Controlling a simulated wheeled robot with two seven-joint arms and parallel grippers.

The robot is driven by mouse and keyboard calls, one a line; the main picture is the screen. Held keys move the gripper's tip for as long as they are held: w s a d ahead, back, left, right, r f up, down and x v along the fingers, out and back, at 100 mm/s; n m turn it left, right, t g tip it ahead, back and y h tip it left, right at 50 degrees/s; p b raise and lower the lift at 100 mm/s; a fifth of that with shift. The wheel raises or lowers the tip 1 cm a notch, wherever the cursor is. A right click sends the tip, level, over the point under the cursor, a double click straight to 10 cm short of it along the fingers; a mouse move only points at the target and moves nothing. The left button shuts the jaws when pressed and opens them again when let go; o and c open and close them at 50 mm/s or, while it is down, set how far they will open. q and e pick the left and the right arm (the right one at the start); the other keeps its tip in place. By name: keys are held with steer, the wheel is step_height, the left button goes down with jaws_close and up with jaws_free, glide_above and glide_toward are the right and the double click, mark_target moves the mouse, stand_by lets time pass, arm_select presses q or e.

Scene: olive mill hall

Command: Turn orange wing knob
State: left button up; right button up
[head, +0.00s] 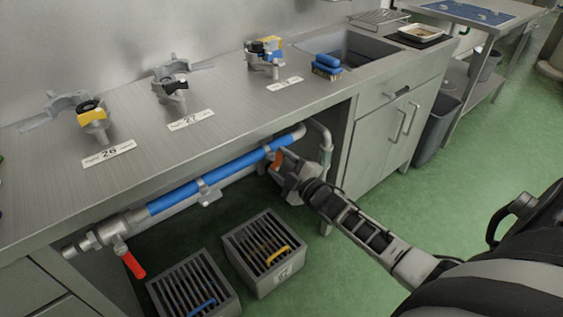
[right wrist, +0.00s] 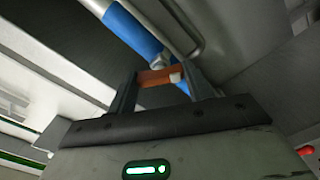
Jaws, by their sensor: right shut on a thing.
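The orange wing knob (head: 277,160) is under the steel counter, by the blue pipe (head: 215,178) near its right end. My right gripper (head: 283,170) reaches in from the right and is shut on the knob, covering part of it in the head view. In the right wrist view the knob (right wrist: 158,77) lies crosswise between the two fingers of my right gripper (right wrist: 160,84), with the blue pipe (right wrist: 133,28) behind it. How far the knob is turned cannot be told. My left gripper is not in view.
A red lever (head: 133,264) hangs at the pipe's left end. Two slatted grey boxes (head: 232,243) stand on the floor below. Valves on the counter (head: 220,105) include a yellow one (head: 93,117). A cabinet (head: 388,143) stands right of the opening.

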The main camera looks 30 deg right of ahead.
steer(key=m+p, duration=0.1)
steer(key=m, duration=0.4)
steer(key=shift+m, duration=0.3)
steer(key=m, duration=0.5)
steer(key=shift+m, duration=0.4)
steer(key=o, duration=1)
steer(key=shift+s, duration=0.1)
steer(key=s, duration=0.5)
steer(key=s+p, duration=0.1)
steer(key=s, duration=0.4)
steer(key=s+d, duration=0.1)
steer(key=s, duration=0.4)
steer(key=shift+s+d+p, duration=0.1)
steer(key=shift+s+p, duration=0.2)
steer(key=shift+s, duration=0.05)
